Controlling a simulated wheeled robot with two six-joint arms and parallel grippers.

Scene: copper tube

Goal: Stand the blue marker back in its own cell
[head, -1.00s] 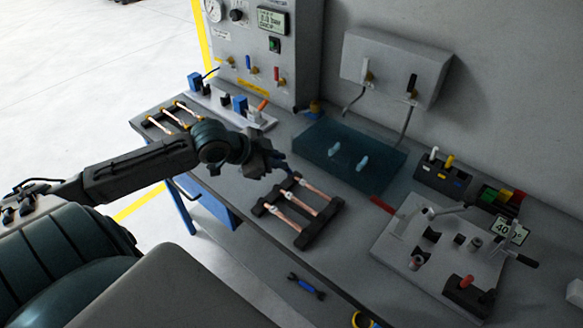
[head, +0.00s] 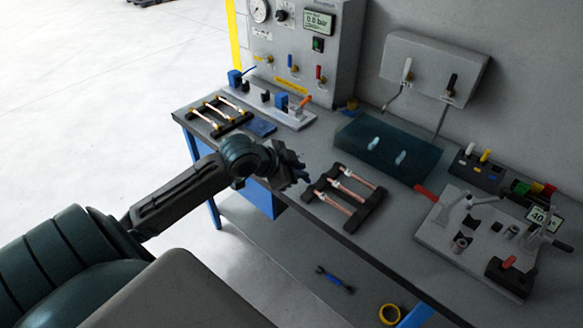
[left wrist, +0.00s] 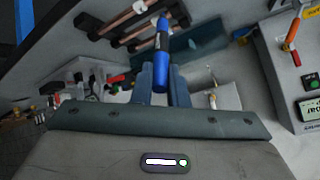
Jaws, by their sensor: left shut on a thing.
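The blue marker (left wrist: 161,62) is between the two fingers of my left gripper (left wrist: 164,82) in the left wrist view. It points away from the wrist, with a darker band toward its far end. In the head view my left gripper (head: 298,170) is over the bench's front edge, just left of the middle tube rack. The marker cannot be made out clearly there. Which cell is the blue marker's own I cannot tell. My right gripper is out of view.
A black rack with copper tubes (head: 345,198) lies right of my left gripper; another rack (head: 220,116) is at the far left. A grey fixture plate (head: 470,240) with levers stands in front of the holder.

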